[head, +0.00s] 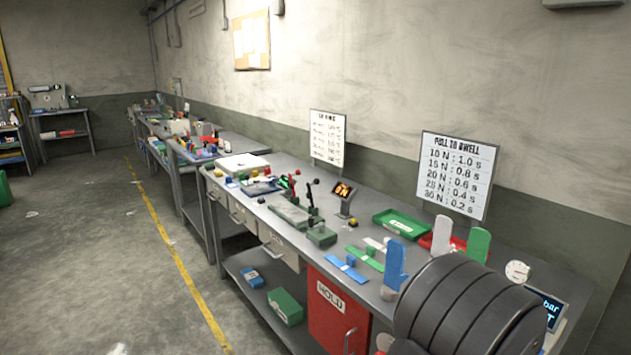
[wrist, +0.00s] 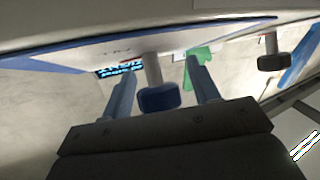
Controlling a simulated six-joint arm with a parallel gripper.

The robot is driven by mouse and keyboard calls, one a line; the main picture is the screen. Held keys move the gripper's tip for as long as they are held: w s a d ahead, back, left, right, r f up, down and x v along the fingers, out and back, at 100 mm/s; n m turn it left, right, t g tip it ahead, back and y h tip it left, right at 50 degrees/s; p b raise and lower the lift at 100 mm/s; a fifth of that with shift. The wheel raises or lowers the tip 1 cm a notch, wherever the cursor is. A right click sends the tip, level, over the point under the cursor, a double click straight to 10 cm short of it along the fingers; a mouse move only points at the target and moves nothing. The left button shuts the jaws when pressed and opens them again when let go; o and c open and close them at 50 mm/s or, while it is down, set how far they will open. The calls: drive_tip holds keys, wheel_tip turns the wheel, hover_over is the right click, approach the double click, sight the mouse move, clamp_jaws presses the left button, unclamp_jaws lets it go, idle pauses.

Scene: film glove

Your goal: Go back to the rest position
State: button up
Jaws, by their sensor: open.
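My gripper (wrist: 163,88) shows in the wrist view with its two grey-blue fingers spread apart. A dark blue block on a grey stem (wrist: 158,98) appears between the fingers in that view; I cannot tell how far beyond them it lies, and nothing is clamped. A lit display (wrist: 120,70) and a green shape (wrist: 203,62) show behind the fingers. In the head view my dark ribbed arm part fills the lower right and my fingers are not visible. Upright blue (head: 395,264), white (head: 443,236) and green (head: 478,244) hand-like forms stand on the bench beside it.
The long grey bench (head: 345,240) runs along the wall. It carries a green tray (head: 400,224), a red tray (head: 428,243), flat blue (head: 347,268) and green (head: 364,257) pieces, a gauge (head: 517,272) and a display (head: 549,307). A sign (head: 458,174) stands behind.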

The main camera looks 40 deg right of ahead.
drive_tip(key=shift+s+m+g+h, duration=0.2)
drive_tip(key=shift+m+g+h, duration=0.3)
drive_tip(key=shift+m+g, duration=1.1)
drive_tip(key=shift+s+m+g+h, duration=0.2)
drive_tip(key=shift+m+g+h, duration=0.3)
drive_tip(key=shift+m+g, duration=1.05)
drive_tip(key=shift+m, duration=0.25)
drive_tip(key=shift+n+t, duration=0.35)
drive_tip(key=shift+n, duration=0.05)
drive_tip(key=shift+w+n+t+y, duration=0.1)
drive_tip(key=shift+n+t+y, duration=0.2)
drive_tip(key=shift+n+t, duration=1)
drive_tip(key=shift+w+n+t+y, duration=0.15)
drive_tip(key=shift+n+t+y, duration=0.35)
drive_tip(key=shift+n+t, duration=0.6)
drive_tip(key=shift+w+n+t+y, duration=0.15)
drive_tip(key=shift+n+t+y, duration=0.35)
drive_tip(key=shift+n+t, duration=0.55)
drive_tip(key=shift+w+n, duration=0.1)
drive_tip(key=shift+n, duration=0.15)
